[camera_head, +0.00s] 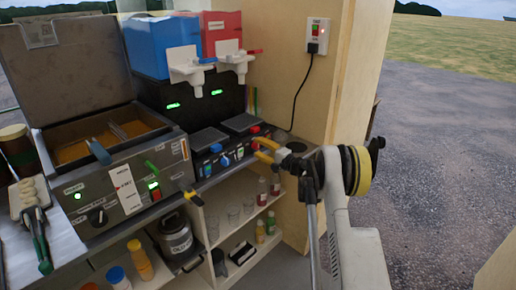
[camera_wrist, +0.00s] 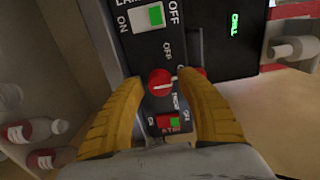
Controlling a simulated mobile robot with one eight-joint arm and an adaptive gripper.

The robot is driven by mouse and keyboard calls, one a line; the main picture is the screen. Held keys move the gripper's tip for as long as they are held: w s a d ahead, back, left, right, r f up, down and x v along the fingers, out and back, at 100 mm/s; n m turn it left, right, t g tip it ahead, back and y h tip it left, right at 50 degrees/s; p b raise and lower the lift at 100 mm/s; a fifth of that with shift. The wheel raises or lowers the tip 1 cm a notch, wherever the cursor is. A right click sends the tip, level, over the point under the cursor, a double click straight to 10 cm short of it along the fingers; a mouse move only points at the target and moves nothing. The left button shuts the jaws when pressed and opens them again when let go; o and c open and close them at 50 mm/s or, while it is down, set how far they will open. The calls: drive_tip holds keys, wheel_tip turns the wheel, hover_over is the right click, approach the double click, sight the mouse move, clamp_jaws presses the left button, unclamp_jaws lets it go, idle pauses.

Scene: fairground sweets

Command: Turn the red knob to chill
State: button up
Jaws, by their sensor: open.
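The red knob (camera_wrist: 160,82) is on a dark panel in the wrist view, with a white line across its face. "OFF" is printed above it; another label on its right is partly hidden. My gripper (camera_wrist: 159,79) is open, with one yellow finger on each side of the knob. Gaps show between the knob and the fingers, and I cannot tell any contact. In the head view my gripper (camera_head: 264,150) is at the right end of the drink machine's front panel. A green lit display (camera_wrist: 235,25) seems to read "CHILL".
A red-and-green rocker switch (camera_wrist: 168,122) is just below the knob, and a white-and-green switch (camera_wrist: 148,17) above. Blue (camera_head: 163,45) and red (camera_head: 221,30) tanks top the machine. A wooden wall (camera_head: 335,90) stands close on the right. Bottles (camera_head: 262,190) stand on a shelf below.

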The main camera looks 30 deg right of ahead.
drive_tip(key=v, duration=0.7)
drive_tip(key=shift+s+d, duration=0.15)
drive_tip(key=shift+s, duration=0.15)
drive_tip(key=s+a+r+n+g, duration=0.2)
drive_tip(key=a+r+n+g, duration=0.15)
drive_tip(key=a+r, duration=0.6)
drive_tip(key=s+a+r+n+g+h, duration=0.1)
drive_tip(key=s+a+r+n+g, duration=0.35)
drive_tip(key=s+a, duration=0.75)
drive_tip(key=s+a+f+n+g+h, duration=0.1)
drive_tip(key=s+a+f+n+h, duration=0.1)
drive_tip(key=s, duration=1.2)
drive_tip(key=s+a+f+n+h, duration=0.1)
drive_tip(key=s+a+n+h, duration=0.2)
drive_tip(key=s, duration=1.2)
drive_tip(key=shift+a+f+n+g, duration=0.35)
drive_tip(key=shift+a+n+g, duration=0.05)
drive_tip(key=shift+a+n, duration=0.1)
